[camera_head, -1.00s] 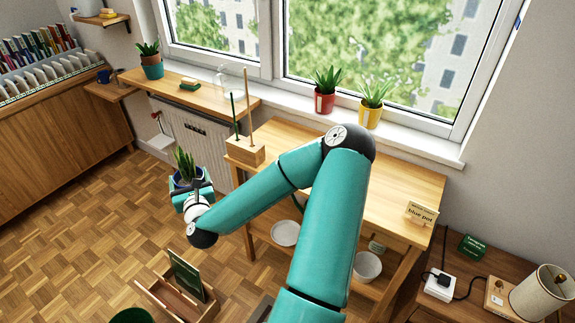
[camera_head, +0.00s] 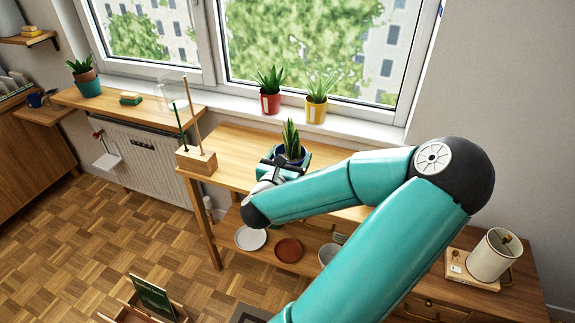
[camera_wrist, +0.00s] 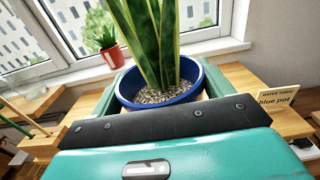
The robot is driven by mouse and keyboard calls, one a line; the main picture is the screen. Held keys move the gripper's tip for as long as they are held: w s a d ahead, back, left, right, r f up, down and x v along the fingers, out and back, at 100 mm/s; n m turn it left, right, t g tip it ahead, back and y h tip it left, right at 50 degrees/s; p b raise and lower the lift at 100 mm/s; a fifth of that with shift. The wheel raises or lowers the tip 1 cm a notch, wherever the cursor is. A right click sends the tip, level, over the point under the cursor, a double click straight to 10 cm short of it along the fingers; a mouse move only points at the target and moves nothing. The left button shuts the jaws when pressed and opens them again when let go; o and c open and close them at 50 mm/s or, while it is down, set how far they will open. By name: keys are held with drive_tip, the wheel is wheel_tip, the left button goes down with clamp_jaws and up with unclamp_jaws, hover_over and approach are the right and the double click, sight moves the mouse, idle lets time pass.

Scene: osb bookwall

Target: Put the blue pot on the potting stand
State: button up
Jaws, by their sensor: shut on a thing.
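The blue pot (camera_wrist: 180,97) holds gravel and a tall, upright, striped snake plant. It also shows in the head view, where its plant (camera_head: 291,138) rises above my gripper (camera_head: 284,165). My gripper is shut on the blue pot, with a teal finger on either side of it in the wrist view. The potting stand (camera_head: 237,146) is the wooden table under the window. The pot appears over or in front of its top; I cannot tell the gap beneath it. A "blue pot" sign (camera_wrist: 277,101) stands on the wood to the right in the wrist view.
A red pot (camera_head: 270,103) and a yellow pot (camera_head: 316,110) stand on the windowsill behind. A wooden block with upright sticks (camera_head: 197,161) occupies the stand's left end. Plates (camera_head: 251,239) lie on its lower shelf. A lamp (camera_head: 495,254) stands at right.

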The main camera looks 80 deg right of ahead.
drive_tip(key=d+f, duration=0.1)
drive_tip(key=d, duration=0.1)
drive_tip(key=w+d+f, duration=0.1)
drive_tip(key=d, duration=0.2)
drive_tip(key=w+d+f, duration=0.1)
drive_tip(key=d+f, duration=0.1)
drive_tip(key=d, duration=0.1)
drive_tip(key=shift+d, duration=0.1)
drive_tip(key=shift+w+d+f, duration=0.2)
drive_tip(key=shift+d+f, duration=0.65)
drive_tip(key=shift+f, duration=0.65)
drive_tip(key=shift+w+d+f, duration=0.15)
drive_tip(key=shift+d+f, duration=0.7)
drive_tip(key=shift+f, duration=0.6)
drive_tip(key=shift+w+d+f, duration=0.2)
drive_tip(key=shift+d+f, duration=0.65)
drive_tip(key=shift+f, duration=0.65)
drive_tip(key=shift+f, duration=0.1)
drive_tip(key=o, duration=1.3)
drive_tip(key=shift+c, duration=0.2)
